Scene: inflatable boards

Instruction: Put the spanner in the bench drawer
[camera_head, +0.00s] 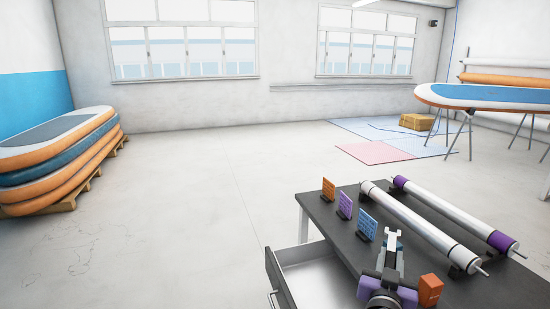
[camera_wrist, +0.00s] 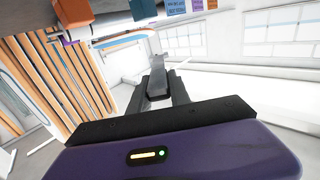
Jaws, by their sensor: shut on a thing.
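My gripper (camera_head: 389,272) is over the bench (camera_head: 338,243), toward its near side, and shut on the spanner (camera_head: 392,242). The spanner is pale grey, and its forked end points away from the gripper in the head view. In the wrist view the spanner (camera_wrist: 157,82) sits between the two dark fingers of my gripper (camera_wrist: 158,100). The bench drawer (camera_head: 306,268) stands open at the bench's left side, to the left of my gripper. The visible part of its inside looks empty; its near part is cut off by the picture edge.
Orange, purple and blue cards (camera_head: 367,224) stand along the bench's left edge. Two long rollers (camera_head: 420,222) lie on the right. An orange block (camera_head: 430,290) is right of my gripper. Stacked boards (camera_head: 60,155) are at far left; the floor between is clear.

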